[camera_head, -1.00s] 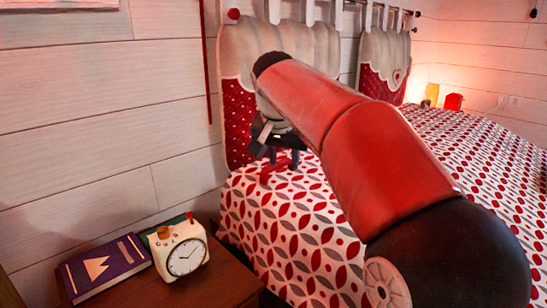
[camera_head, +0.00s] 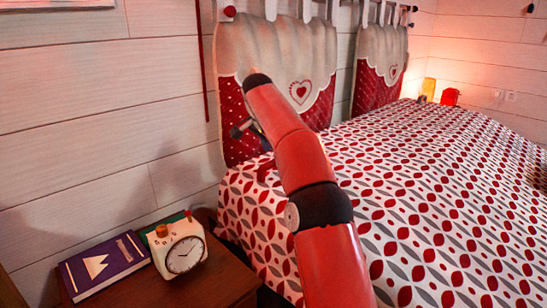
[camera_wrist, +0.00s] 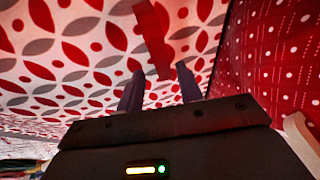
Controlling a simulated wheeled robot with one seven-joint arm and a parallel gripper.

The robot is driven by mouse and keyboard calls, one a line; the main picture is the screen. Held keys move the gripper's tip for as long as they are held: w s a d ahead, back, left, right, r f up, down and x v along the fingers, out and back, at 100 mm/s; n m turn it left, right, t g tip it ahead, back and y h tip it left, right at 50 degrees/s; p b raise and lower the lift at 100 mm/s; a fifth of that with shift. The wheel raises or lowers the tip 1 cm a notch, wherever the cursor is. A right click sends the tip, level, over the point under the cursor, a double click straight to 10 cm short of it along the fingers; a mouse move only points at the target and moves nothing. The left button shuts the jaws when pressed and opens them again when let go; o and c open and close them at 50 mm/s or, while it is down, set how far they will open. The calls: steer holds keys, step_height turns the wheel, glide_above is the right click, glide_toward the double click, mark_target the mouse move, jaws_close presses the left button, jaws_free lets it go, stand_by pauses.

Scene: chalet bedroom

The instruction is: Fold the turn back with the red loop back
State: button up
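The red loop (camera_head: 265,168) stands up from the patterned bed cover (camera_head: 430,200) near its left edge, close to the headboard. In the wrist view the red loop (camera_wrist: 156,40) is a dark red band just beyond my fingertips. The turn back lies in the same red, grey and white pattern, and I cannot make out its edges. My gripper (camera_wrist: 160,84) is open, with its two dark fingers apart and nothing seen between them. In the head view my gripper (camera_head: 246,131) is partly hidden behind my arm, above the loop and beside the headboard.
The red and beige headboard cushion (camera_head: 235,110) stands close to my gripper. A nightstand (camera_head: 225,280) at the lower left carries a white clock (camera_head: 180,250) and a purple book (camera_head: 103,265). The bed's right side is clear.

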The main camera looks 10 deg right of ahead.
mark_target(274, 161)
steer(key=shift+x, duration=1.95)
jaws_close()
